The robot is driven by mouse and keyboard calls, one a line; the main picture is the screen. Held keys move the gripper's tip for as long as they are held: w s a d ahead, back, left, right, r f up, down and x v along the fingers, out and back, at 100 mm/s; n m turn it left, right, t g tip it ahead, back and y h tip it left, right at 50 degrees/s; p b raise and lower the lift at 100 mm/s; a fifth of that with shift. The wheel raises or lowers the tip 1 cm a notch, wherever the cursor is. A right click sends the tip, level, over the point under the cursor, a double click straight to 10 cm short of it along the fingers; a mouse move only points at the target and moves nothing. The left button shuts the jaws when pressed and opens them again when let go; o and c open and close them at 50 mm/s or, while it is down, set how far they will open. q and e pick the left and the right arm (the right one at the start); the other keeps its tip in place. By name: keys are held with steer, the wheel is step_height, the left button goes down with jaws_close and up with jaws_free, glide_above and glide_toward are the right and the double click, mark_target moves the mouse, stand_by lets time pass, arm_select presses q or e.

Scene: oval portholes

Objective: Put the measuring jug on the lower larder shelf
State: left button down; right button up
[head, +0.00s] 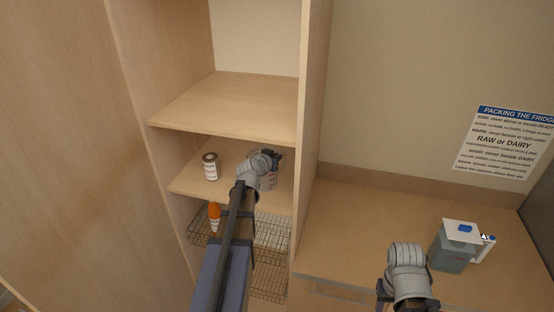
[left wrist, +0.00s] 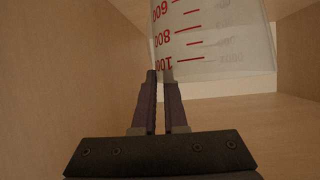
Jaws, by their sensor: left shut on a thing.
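The measuring jug (left wrist: 215,40) is clear with red markings and fills the top of the left wrist view. In the head view the jug (head: 269,181) shows partly behind my left gripper (head: 272,157), over the lower larder shelf (head: 240,195). My left gripper, also in the left wrist view (left wrist: 160,78), is shut on the jug. I cannot tell whether the jug's base touches the shelf. My right arm's end (head: 408,262) is over the counter at the right; its fingers are hidden.
The upper shelf (head: 235,100) is empty. Wire baskets (head: 272,235) below hold an orange bottle (head: 214,216). A lidded blue-grey container (head: 455,246) stands on the counter (head: 345,230). The larder's side panel (head: 309,120) is close right.

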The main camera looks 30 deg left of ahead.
arm_select(q)
steer(key=shift+f, duration=0.15)
steer(key=c, duration=1.2)
jaws_free()
steer(key=shift+w+d, duration=0.1)
steer(key=shift+o, duration=1.2)
steer(key=shift+r, duration=0.2)
steer(key=p+v, duration=0.5)
steer(key=v, duration=0.7)
steer(key=shift+f, duration=0.15)
